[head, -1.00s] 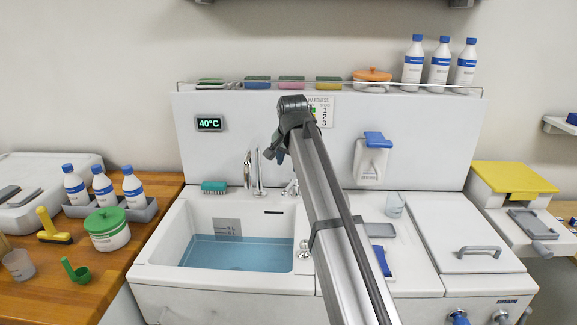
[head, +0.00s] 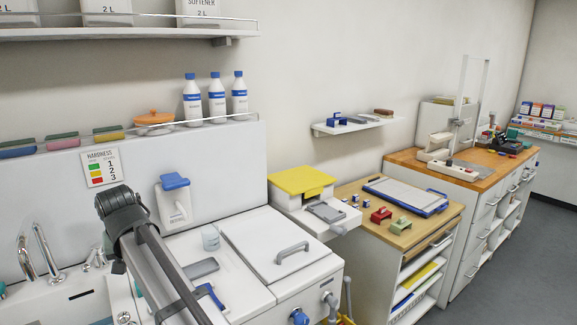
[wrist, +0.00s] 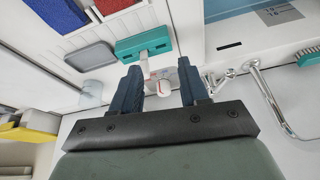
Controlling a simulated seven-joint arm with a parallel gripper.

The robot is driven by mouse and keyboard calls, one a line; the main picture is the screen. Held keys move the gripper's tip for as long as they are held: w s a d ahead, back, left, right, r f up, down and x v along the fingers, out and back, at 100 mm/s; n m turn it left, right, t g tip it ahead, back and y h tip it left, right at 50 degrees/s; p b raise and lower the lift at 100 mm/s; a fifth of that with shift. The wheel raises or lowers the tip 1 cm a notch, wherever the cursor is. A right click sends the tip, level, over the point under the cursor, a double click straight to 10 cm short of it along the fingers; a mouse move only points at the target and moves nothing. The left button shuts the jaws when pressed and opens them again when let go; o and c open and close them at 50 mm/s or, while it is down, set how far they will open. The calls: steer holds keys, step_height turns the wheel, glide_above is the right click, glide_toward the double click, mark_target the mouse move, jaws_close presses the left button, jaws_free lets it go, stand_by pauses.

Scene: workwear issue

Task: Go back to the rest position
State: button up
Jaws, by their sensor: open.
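My gripper (wrist: 158,84) shows in the wrist view with its two dark blue fingers apart and nothing held between them. A small white dial with a red mark (wrist: 163,88) shows beyond the gap, apart from the fingers as far as I can tell. In the head view my arm reaches up from the bottom left in front of the sink unit, its end below the hardness chart (head: 101,167). The fingers are mostly hidden there behind my arm.
In the head view a white lidded unit (head: 262,250) stands right of my arm, with a cup (head: 210,238) and a wall dispenser (head: 174,203) close by. A yellow-lidded box (head: 301,181) and a wooden-topped cabinet (head: 408,235) stand further right. Grey floor (head: 510,250) is clear at the right.

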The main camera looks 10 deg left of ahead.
steer(key=s+d+f+n+h, duration=0.15)
steer(key=d+f, duration=0.45)
steer(key=d, duration=0.6)
steer(key=s+d+f+n+h, duration=0.1)
steer(key=s+d+f+n, duration=0.15)
steer(key=d+f, duration=0.65)
steer(key=w+d+f+m+g+h, duration=0.2)
steer(key=d+f+m+g, duration=0.25)
steer(key=d+f, duration=2.15)
steer(key=s+d+f+m+g, duration=0.2)
steer(key=s+d+f, duration=0.3)
steer(key=f, duration=0.2)
steer(key=s+d+f+m+g, duration=0.1)
steer(key=s+d+f+m, duration=0.1)
steer(key=s+d+f, duration=0.5)
steer(key=s+d+f+m+g+y, duration=0.1)
steer(key=s+d+f+m+g, duration=0.1)
steer(key=s+d+f, duration=0.3)
steer(key=s+f+m, duration=0.1)
steer(key=s+f, duration=0.3)
steer(key=s, duration=0.3)
steer(key=shift+f+y, duration=0.2)
steer(key=shift+y, duration=0.15)
steer(key=shift+o, duration=0.4)
steer(key=shift+g, duration=0.25)
